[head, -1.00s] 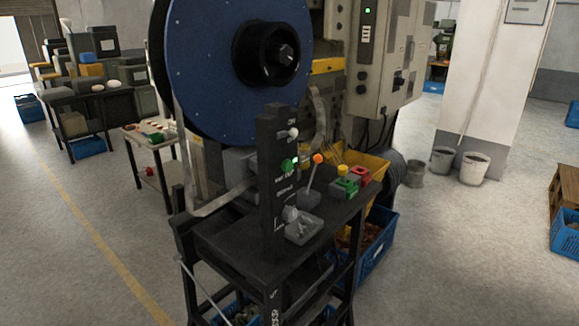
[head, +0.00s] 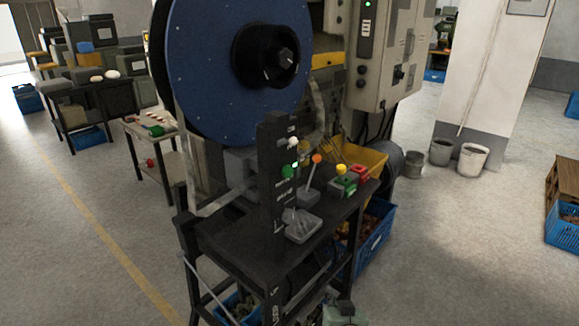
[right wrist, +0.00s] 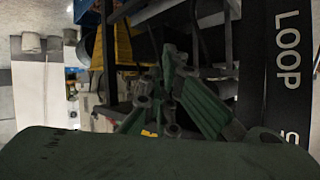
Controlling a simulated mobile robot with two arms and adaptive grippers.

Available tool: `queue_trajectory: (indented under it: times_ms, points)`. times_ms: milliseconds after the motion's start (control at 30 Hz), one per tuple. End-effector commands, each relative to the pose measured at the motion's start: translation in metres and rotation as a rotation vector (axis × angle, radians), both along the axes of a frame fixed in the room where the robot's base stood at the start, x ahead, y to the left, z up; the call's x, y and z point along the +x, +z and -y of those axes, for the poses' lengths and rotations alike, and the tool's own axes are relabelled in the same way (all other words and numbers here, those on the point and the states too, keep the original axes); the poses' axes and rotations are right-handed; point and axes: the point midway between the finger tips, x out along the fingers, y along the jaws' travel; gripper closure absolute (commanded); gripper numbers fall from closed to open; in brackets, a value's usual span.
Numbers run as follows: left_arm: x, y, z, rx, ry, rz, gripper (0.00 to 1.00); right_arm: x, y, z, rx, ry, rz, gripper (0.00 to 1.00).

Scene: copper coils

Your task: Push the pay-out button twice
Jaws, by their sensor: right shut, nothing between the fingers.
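A black upright control panel (head: 272,205) stands on the black stand. It carries a green button (head: 287,172), a small lit green spot beside it and a white knob (head: 292,143) above. The panel lettering is too small to read in the head view, so I cannot tell which control is pay-out. My right gripper (head: 345,308) shows partly at the bottom edge, below and in front of the stand top. My left gripper is not in view.
An orange-tipped lever (head: 311,175), a yellow button (head: 341,169) and a red block (head: 361,173) are on the stand top (head: 225,240). A large blue reel (head: 205,60) rises behind. A blue crate (head: 375,240) sits right of the stand.

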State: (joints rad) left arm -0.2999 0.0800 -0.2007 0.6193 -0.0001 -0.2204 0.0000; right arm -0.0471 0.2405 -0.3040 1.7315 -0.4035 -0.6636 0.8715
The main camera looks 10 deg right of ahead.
Motion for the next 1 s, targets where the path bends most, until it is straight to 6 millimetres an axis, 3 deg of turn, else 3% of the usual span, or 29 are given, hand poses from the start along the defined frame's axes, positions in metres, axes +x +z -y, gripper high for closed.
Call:
queue_trajectory:
  times_ms: [33, 167, 300, 400, 500, 600, 700, 1000]
  points:
    - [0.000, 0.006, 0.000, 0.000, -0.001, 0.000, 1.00, 0.009, 0.041, -0.002, 0.022, -0.013, 0.064, 1.00]
    - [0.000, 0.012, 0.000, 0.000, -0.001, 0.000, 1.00, 0.019, 0.133, -0.006, 0.098, -0.053, 0.215, 1.00]
    - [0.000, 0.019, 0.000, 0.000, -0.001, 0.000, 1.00, 0.015, 0.230, -0.009, 0.194, -0.087, 0.378, 1.00]
    - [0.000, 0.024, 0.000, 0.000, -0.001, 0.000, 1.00, 0.004, 0.290, -0.010, 0.267, -0.105, 0.483, 1.00]
    - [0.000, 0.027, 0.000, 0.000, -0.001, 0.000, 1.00, -0.009, 0.336, -0.010, 0.331, -0.116, 0.567, 1.00]
    - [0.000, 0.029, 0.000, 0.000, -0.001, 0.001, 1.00, -0.021, 0.367, -0.009, 0.380, -0.121, 0.625, 1.00]
    - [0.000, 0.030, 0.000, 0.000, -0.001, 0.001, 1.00, -0.028, 0.383, -0.008, 0.409, -0.124, 0.657, 1.00]
    - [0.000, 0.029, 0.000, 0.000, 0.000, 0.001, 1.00, -0.031, 0.389, -0.008, 0.422, -0.126, 0.670, 1.00]
